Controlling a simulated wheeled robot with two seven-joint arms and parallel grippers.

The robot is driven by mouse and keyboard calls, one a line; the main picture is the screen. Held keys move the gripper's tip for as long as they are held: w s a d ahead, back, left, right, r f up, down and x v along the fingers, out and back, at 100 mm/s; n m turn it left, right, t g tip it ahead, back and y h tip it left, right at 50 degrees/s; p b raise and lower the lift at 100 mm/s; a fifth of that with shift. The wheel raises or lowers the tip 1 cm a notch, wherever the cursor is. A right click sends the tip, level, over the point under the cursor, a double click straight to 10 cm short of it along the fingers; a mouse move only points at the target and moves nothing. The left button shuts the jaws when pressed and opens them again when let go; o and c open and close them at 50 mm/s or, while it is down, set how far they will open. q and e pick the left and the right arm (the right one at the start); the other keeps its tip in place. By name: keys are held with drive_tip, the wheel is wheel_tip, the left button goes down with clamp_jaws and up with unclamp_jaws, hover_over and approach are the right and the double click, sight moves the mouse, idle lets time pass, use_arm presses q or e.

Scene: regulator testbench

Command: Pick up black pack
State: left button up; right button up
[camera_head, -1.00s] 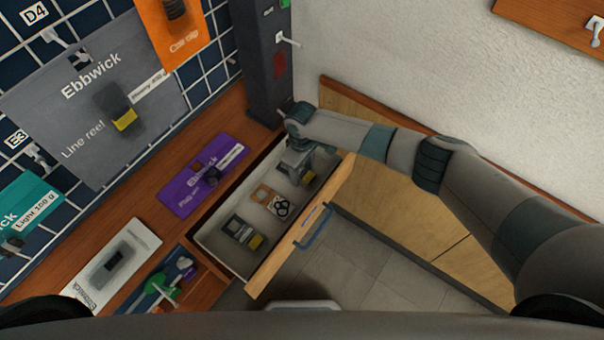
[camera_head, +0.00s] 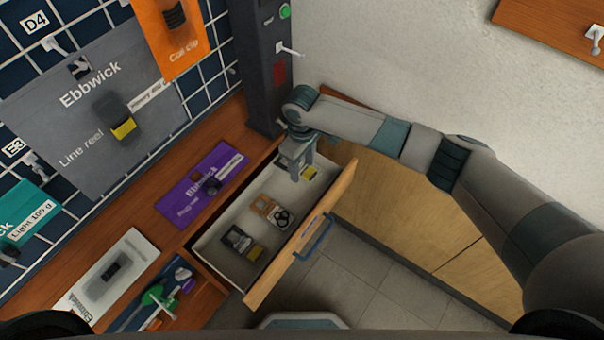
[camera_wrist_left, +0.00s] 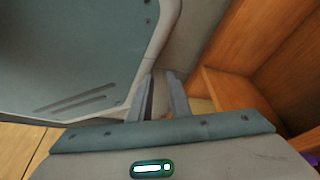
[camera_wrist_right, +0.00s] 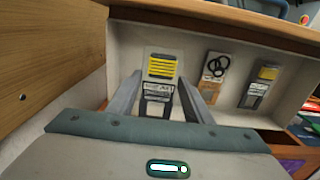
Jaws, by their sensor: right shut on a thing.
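A black pack with a yellow block (camera_head: 308,173) shows at the right end of the open drawer, partly hidden by my right gripper (camera_head: 297,172). In the right wrist view this pack (camera_wrist_right: 160,72) is between the two fingers of my right gripper (camera_wrist_right: 161,82), which is shut on it. I cannot tell how far the pack is above the drawer floor. A similar black pack with yellow (camera_head: 241,243) lies at the drawer's left end. My left gripper (camera_wrist_left: 160,76) shows only in its wrist view, empty, its fingers slightly apart.
A brown pack with black rings (camera_head: 271,212) lies in the middle of the drawer (camera_head: 213,249). The drawer front with its blue handle (camera_head: 314,239) stands out from the cabinet. A purple pack (camera_head: 203,184) and a white pack (camera_head: 112,275) lie on the wooden counter.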

drive_tip(key=shift+r, duration=1)
drive_tip(key=shift+d+r, duration=0.25)
drive_tip(key=shift+r, duration=0.15)
drive_tip(key=s+d+r+m, duration=0.5)
drive_tip(key=s+d+r, duration=0.2)
drive_tip(key=d+r, duration=0.3)
drive_tip(key=s+d+r+m, duration=0.5)
drive_tip(key=d+r, duration=0.4)
drive_tip(key=r, duration=0.2)
drive_tip(key=shift+s+d+r+m, duration=0.15)
drive_tip(key=shift+s+d+m, duration=0.25)
drive_tip(key=shift+s, duration=0.45)
drive_tip(key=shift+a, duration=0.1)
